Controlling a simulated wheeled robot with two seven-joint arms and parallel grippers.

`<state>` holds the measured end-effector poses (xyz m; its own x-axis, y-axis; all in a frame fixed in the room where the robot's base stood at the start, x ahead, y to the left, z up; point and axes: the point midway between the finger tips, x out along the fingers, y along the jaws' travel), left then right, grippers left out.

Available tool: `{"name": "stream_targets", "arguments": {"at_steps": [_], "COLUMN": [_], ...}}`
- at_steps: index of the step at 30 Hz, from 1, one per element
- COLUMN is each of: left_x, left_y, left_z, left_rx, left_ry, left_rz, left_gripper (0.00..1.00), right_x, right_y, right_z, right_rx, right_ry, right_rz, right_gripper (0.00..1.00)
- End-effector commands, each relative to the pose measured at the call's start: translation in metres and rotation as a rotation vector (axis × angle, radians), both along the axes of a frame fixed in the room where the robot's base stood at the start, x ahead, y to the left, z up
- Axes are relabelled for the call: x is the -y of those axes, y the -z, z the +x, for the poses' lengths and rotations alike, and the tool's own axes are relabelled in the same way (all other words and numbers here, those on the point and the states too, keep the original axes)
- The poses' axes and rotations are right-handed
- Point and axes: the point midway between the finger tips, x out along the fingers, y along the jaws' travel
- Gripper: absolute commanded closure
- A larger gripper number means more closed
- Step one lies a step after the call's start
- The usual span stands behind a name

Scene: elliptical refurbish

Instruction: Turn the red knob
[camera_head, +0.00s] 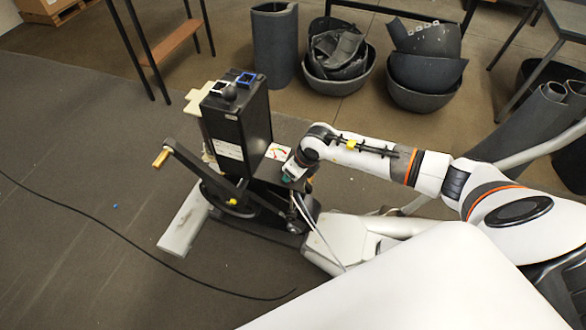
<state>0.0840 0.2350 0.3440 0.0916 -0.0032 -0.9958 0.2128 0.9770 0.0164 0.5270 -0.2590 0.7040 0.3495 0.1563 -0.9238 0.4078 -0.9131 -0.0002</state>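A black elliptical machine body (238,125) stands upright at the centre. A white label with a small red mark (279,152) is on its right side. I cannot make out a red knob; the area around the gripper is small and partly covered. My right arm comes in from the right, and its gripper (292,172) is close to the machine's right side, just below the label. Its fingers are too small and hidden to tell open from shut, and I cannot tell if they touch anything. My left gripper is not in view.
A crank arm with a tan handle (162,157) sticks out left of the machine. A white foot bar (184,222) lies on the floor. A black cable (130,240) crosses the floor. Grey curved shells (428,75) stand behind. The floor at left is mostly clear.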

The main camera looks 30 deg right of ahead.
Motion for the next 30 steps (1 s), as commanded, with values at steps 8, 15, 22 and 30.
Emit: {"name": "stream_targets", "arguments": {"at_steps": [8, 15, 22, 30], "left_x": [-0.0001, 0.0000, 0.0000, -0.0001], "left_y": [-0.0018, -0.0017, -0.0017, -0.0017], "left_z": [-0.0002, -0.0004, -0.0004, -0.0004], "left_rx": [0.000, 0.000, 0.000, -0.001], "left_ry": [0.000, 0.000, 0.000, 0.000], "left_rz": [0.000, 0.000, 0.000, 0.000], "left_gripper": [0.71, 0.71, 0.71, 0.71], "right_x": [0.0001, 0.0003, 0.0002, 0.0001], "right_y": [-0.0010, -0.0008, -0.0007, -0.0006], "right_z": [0.0006, 0.0006, 0.0005, 0.0000], "right_rx": [0.001, 0.001, 0.001, 0.000], "right_ry": [0.041, 0.042, 0.040, 0.040], "right_rz": [0.000, -0.001, 0.000, -0.001], "right_gripper": [0.85, 0.85, 0.41, 0.41]}}
